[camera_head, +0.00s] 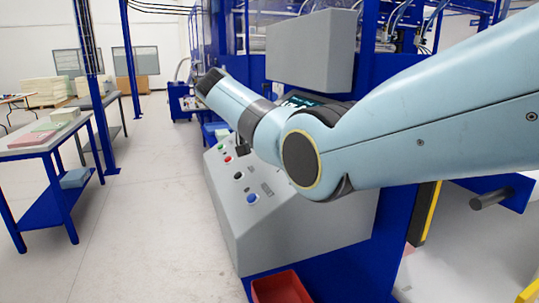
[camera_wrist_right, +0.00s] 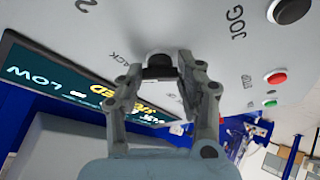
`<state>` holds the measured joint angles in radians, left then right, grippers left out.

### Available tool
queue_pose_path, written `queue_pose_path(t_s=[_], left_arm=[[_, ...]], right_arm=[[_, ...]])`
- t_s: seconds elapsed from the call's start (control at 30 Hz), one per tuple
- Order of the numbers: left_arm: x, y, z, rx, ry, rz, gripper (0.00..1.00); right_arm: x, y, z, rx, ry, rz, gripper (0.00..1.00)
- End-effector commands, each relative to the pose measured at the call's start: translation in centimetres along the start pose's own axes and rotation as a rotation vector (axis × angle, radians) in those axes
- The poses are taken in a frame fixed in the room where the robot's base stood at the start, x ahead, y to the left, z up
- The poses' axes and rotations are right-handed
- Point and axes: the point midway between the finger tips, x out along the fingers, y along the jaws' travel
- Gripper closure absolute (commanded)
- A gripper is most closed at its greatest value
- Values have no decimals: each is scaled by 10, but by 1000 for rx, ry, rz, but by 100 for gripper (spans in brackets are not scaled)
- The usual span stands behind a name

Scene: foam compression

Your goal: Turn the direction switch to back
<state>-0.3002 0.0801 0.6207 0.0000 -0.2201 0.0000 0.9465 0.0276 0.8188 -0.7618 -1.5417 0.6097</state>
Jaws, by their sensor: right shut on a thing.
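In the head view, my right arm covers the upper part of the sloped grey control console (camera_head: 262,232), and I cannot make out the switch there. My left gripper is in no view.
A display (camera_wrist_right: 50,85) lies beside the knob. A red button (camera_wrist_right: 277,78), a green button (camera_wrist_right: 269,104) and a black button (camera_wrist_right: 290,11) near JOG are to the right. A red bin (camera_head: 280,287) stands below the console. The floor on the left is clear up to a blue table (camera_head: 46,148).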

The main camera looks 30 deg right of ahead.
Motion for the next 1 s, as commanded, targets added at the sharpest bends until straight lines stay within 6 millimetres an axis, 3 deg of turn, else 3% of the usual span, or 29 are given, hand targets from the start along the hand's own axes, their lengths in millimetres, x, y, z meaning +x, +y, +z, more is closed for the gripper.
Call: queue_pose_path(t_s=[0.03,0.3,0.87,0.9,1.0], left_arm=[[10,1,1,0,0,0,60],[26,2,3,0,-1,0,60],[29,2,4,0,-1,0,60],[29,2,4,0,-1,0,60],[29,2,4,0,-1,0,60]], right_arm=[[3,-4,4,22,-3,8,96],[2,-4,3,118,-4,46,96],[0,-2,2,147,-5,58,96],[0,-2,2,147,-5,58,61],[0,-2,2,147,-4,58,48]])
